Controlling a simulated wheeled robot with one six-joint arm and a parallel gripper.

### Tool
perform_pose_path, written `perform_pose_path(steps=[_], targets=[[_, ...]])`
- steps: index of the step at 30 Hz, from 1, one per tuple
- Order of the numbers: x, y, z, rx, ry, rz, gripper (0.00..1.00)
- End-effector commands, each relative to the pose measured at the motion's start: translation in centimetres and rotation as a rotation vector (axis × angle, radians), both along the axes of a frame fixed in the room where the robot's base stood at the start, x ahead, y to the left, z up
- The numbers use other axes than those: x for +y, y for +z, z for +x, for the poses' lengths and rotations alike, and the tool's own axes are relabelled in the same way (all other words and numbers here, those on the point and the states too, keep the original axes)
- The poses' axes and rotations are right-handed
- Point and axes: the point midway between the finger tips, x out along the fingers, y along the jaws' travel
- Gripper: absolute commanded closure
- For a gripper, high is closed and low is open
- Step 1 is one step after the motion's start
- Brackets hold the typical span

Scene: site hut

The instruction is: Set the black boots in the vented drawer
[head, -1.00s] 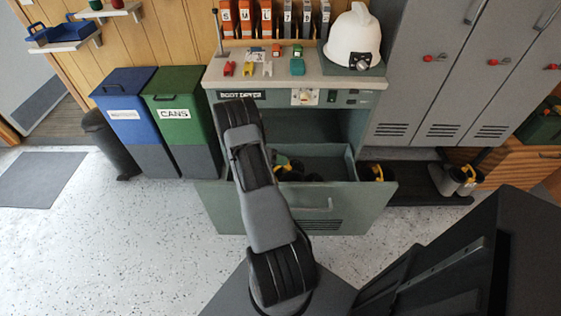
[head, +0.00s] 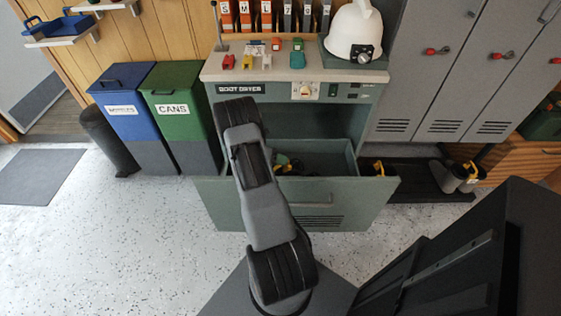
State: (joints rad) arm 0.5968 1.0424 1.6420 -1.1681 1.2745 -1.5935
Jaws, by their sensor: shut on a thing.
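The vented drawer (head: 345,200) is pulled open at the bottom of the green boot dryer cabinet (head: 237,89), with slots on its front. Inside it, a dark shape with a little yellow (head: 291,165) shows just right of my arm. It is too small and too covered to tell whether it is the black boots. My arm reaches up and over the left part of the drawer. My gripper is hidden behind my arm, so its fingers and what they hold do not show.
A dark rack (head: 415,187) right of the drawer bears footwear with yellow parts (head: 467,172). A white helmet (head: 352,32) and small coloured items stand on the cabinet top. Blue (head: 123,110) and green (head: 180,110) bins stand left. The floor at front left is clear.

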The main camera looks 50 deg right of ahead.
Motion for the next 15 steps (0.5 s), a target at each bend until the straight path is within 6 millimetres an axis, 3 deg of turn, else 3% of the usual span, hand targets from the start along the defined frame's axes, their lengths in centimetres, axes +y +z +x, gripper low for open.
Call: perform_pose_path(steps=[8,9,15], targets=[[-0.07,-0.3,0.07,0.0,0.0,-0.004,1.0],[-0.07,-0.24,0.07,0.0,0.0,-0.004,0.81],[-0.07,-0.28,0.02,0.0,0.0,-0.002,0.62]])
